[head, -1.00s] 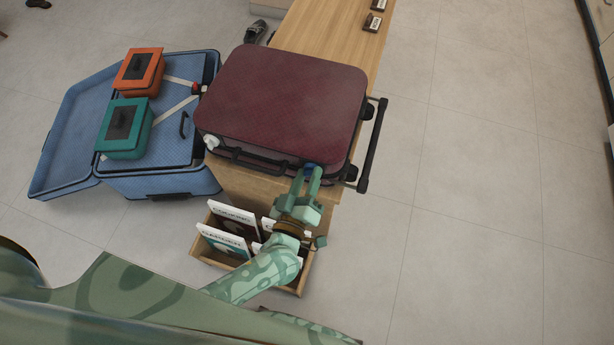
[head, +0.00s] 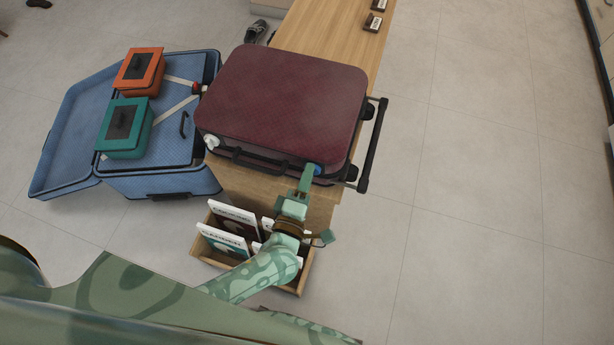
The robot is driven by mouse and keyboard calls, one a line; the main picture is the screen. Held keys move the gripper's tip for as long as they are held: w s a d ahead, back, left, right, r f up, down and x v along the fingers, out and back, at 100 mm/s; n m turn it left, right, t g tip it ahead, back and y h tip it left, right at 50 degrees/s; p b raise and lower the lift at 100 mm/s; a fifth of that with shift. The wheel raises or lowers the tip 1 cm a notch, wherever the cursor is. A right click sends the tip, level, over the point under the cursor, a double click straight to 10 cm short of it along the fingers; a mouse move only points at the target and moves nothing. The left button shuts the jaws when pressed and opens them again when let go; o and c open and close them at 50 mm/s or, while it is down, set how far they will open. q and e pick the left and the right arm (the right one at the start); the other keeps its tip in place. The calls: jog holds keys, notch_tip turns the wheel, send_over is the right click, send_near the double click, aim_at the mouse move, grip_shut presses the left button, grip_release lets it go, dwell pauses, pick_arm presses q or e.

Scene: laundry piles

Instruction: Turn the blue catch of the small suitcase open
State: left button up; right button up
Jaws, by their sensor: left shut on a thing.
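The small suitcase (head: 282,105) is dark red and lies closed on the wooden bench. Its blue catch (head: 316,168) is on the front side near the right corner. A white catch (head: 211,142) is near the left corner, with a black handle (head: 262,160) between them. My left gripper (head: 309,171) is shut on the blue catch, and its fingers partly cover it. The gripper is turned so that its fingers overlap in this view. My right gripper is not in view.
The wooden bench (head: 334,30) runs to the back. An open blue suitcase (head: 70,130) with an orange box (head: 138,72) and a green box (head: 125,128) is at left. A wooden crate (head: 306,272) of books stands below my left arm. The floor at right is clear.

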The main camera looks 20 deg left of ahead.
pick_arm(q)
jog(key=shift+f+n, duration=0.15)
jog(key=shift+n, duration=0.25)
jog(key=shift+s, duration=0.1)
jog(key=o, duration=1)
